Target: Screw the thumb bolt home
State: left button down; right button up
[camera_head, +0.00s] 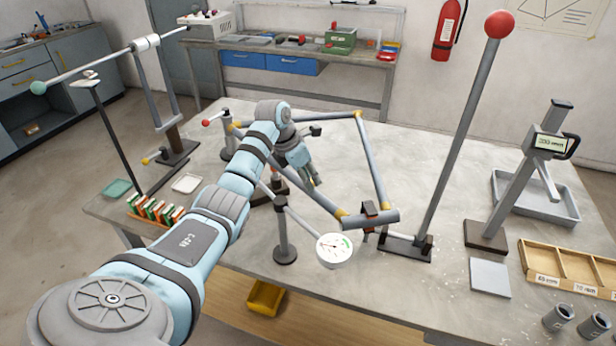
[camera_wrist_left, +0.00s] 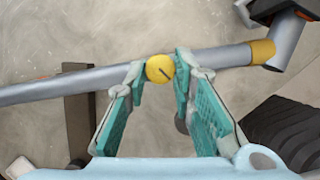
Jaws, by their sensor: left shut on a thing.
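The thumb bolt (camera_wrist_left: 160,69) shows in the left wrist view as a round yellow head with a dark line across it. It sits at a grey frame tube (camera_wrist_left: 60,86). My left gripper (camera_head: 312,182) reaches down over the frame (camera_head: 372,160) in the head view. In the wrist view its two teal fingers (camera_wrist_left: 160,76) are shut on the bolt head, one on each side. The bolt is hidden in the head view, and its shank and depth cannot be seen. My right gripper is not in view.
A dial gauge (camera_head: 335,250) on a stand is close in front of the frame. A tall post with a red ball (camera_head: 465,130) rises to the right. A stand with a display (camera_head: 520,180) and a wooden tray (camera_head: 570,268) are further right.

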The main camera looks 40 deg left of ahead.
pick_arm(q)
jog(key=shift+m, duration=0.6)
jog(key=c, duration=1.3)
grip_release()
jog(key=shift+c, duration=0.2)
jog(key=v, duration=1.2)
jog(key=shift+w+a, duration=0.25)
